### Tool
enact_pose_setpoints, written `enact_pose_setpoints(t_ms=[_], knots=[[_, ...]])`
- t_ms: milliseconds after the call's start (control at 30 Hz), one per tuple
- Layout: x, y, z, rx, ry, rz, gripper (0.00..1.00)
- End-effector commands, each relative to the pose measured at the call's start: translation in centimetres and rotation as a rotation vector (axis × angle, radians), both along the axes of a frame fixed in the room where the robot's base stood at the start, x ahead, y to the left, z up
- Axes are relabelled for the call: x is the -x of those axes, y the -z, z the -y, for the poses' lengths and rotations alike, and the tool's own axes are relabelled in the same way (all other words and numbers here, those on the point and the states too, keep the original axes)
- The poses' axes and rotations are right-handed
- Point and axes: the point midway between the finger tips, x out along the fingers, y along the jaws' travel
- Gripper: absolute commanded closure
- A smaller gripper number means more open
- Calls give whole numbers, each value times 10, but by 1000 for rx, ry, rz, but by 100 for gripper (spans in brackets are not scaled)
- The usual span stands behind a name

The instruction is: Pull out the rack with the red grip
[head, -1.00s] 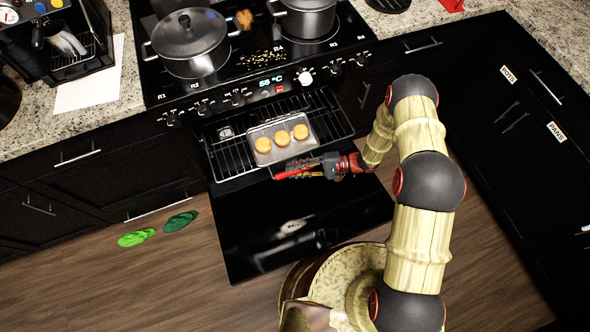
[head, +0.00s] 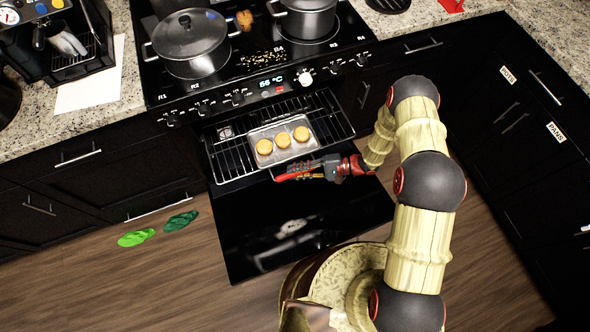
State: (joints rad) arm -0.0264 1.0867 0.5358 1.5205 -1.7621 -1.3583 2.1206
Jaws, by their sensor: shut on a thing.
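The oven rack (head: 232,160) is a wire rack that sticks out of the open oven above the lowered door. It carries a metal tray (head: 268,129) with three round golden pieces (head: 283,140). A red grip (head: 290,177) shows at the rack's front edge, partly covered by my fingers. My gripper (head: 296,173) comes in from the right and is shut on the red grip. The exact finger contact is too small to make out.
The open oven door (head: 300,225) lies flat below the rack. Two lidded pots (head: 190,42) (head: 305,16) stand on the stove above. Green oven mitts or slippers (head: 136,238) lie on the floor at left. Dark cabinets flank the oven.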

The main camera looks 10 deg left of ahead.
Motion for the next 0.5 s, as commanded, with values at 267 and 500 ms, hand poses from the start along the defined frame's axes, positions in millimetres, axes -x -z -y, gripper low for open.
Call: enact_pose_setpoints(t_ms=[267, 500], knots=[[21, 1, 14, 5, 1, -1, 100], [21, 2, 13, 5, 1, 0, 77]])
